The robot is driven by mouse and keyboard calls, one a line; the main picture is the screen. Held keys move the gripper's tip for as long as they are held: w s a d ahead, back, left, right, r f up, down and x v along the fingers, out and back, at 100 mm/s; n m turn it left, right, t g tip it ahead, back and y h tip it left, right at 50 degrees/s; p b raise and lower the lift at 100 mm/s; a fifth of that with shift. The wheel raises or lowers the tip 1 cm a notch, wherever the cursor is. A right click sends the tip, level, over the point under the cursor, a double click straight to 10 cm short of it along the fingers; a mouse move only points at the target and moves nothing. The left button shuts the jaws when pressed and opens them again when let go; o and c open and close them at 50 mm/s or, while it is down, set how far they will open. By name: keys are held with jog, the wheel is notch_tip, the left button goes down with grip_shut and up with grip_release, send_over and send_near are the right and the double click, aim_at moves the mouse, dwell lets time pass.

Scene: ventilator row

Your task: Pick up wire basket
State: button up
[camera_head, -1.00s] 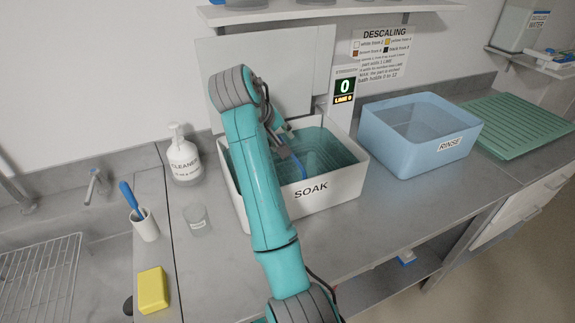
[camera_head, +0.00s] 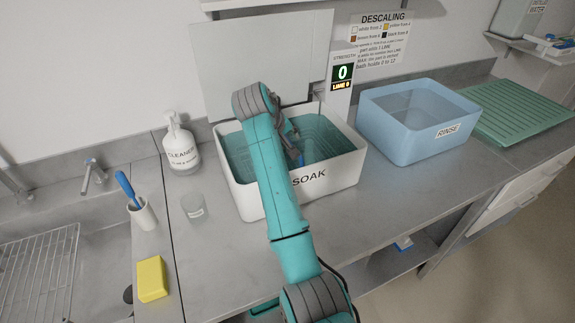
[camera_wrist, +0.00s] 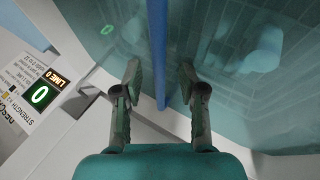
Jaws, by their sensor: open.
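The wire basket sits in the teal liquid of the white SOAK tub (camera_head: 336,186). Its blue handle (camera_head: 299,158) shows beside my arm in the head view, and much of the basket is hidden by the arm. In the wrist view the handle is a blue bar (camera_wrist: 157,45) running between my fingers, with the basket's faint wire grid (camera_wrist: 215,45) to the right under the liquid. My gripper (camera_wrist: 160,75) is open, with one finger on each side of the bar. I see a gap at both sides and no clear contact.
A blue RINSE tub (camera_head: 437,147) and a green ribbed mat (camera_head: 515,112) stand to the right. A display (camera_head: 343,73) reading 0 is behind the SOAK tub. A cleaner bottle (camera_head: 181,153), clear cup (camera_head: 193,206) and yellow sponge (camera_head: 152,279) are to the left.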

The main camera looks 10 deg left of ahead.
jog(key=shift+w+f, duration=0.15)
jog(key=shift+f, duration=0.05)
jog(key=shift+d, duration=0.1)
grip_shut()
jog(key=shift+r, duration=0.2)
